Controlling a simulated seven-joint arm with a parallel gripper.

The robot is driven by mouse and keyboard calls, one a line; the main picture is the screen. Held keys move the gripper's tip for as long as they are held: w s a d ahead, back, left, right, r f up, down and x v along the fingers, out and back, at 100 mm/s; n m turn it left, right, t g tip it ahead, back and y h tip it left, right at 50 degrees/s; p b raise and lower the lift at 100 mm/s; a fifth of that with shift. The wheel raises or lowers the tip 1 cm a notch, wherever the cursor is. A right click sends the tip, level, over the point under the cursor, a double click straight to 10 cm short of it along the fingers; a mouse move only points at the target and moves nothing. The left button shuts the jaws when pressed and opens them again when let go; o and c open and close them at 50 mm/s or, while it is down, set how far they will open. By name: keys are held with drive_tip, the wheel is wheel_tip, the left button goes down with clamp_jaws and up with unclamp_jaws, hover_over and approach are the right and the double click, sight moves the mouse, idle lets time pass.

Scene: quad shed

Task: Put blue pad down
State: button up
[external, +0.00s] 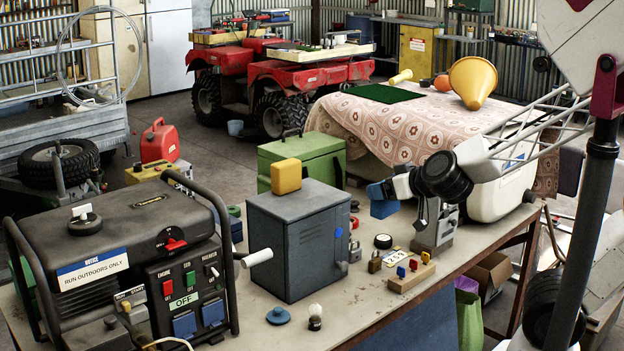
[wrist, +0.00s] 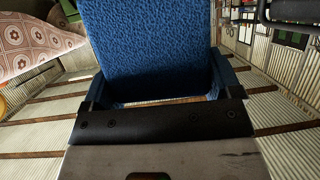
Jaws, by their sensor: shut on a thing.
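The blue pad (external: 383,209) is a small textured block. It hangs below my gripper (external: 380,190), which is shut on it, and appears in the air to the right of the grey metal box. In the wrist view the blue pad (wrist: 145,45) fills the top middle, between my gripper's fingers (wrist: 158,88). Its far side is hidden. I cannot tell its exact height over the bench.
A yellow block (external: 286,176) sits on the grey metal box (external: 300,240). A green mat (external: 384,93) lies on the patterned cloth (external: 365,125) behind. Bare bench shows at front.

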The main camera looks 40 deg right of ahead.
drive_tip(key=s+d+f+n+y, duration=0.1)
drive_tip(key=s+f+y, duration=0.1)
drive_tip(key=s+f, duration=0.4)
drive_tip(key=s+d+f+n+y, duration=0.1)
drive_tip(key=s+f, duration=0.5)
drive_tip(key=f, duration=0.8)
drive_tip(key=shift+d+f+n+g+y, duration=0.15)
drive_tip(key=shift+d+n+g+y, duration=0.3)
drive_tip(key=shift+n, duration=0.35)
drive_tip(key=shift+w+a, duration=0.3)
drive_tip(key=shift+w, duration=0.2)
drive_tip(key=w+a, duration=0.2)
drive_tip(key=w, duration=0.4)
drive_tip(key=w+a+f, duration=0.1)
drive_tip(key=w+a, duration=0.1)
drive_tip(key=w, duration=0.5)
drive_tip(key=shift+a+f, duration=0.2)
drive_tip(key=shift+a, duration=0.05)
drive_tip(key=shift+w, duration=0.1)
drive_tip(key=shift+w+a+f, duration=0.1)
drive_tip(key=shift+w+f, duration=0.1)
drive_tip(key=shift+f, duration=0.7)
drive_tip(key=shift+w+a+f, duration=0.1)
drive_tip(key=shift+w+f, duration=0.05)
drive_tip(key=shift+f, duration=0.75)
drive_tip(key=shift+f, duration=0.2)
drive_tip(key=o, duration=0.7)
drive_tip(key=shift+r, duration=0.1)
